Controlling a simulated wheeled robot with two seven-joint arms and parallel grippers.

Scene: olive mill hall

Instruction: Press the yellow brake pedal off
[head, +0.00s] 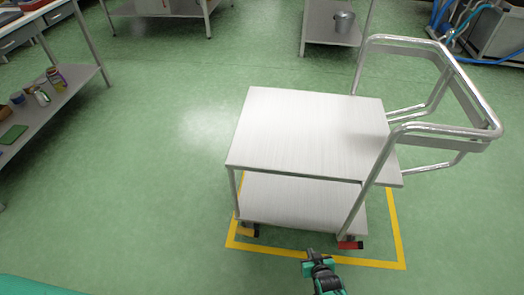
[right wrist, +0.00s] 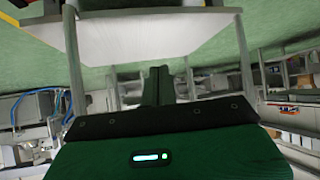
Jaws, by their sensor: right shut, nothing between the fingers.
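A steel trolley (head: 305,130) with two shelves and a tubular handle stands on the green floor. The yellow brake pedal (head: 249,231) is low at its near left corner, close to the floor, and looks small and partly dark. A red pedal (head: 350,245) is at the near right corner. My right gripper (head: 310,253) is shut and empty, in front of the trolley's near edge, between the two pedals and nearer the red one. In the right wrist view its closed fingers (right wrist: 158,85) point towards the trolley, which appears upside down. My left gripper is not in view.
A yellow floor outline (head: 400,235) surrounds the trolley. A shelved table (head: 60,100) with small jars is at the left. A bucket (head: 343,20) sits on a low shelf at the back. The floor left of the trolley is clear.

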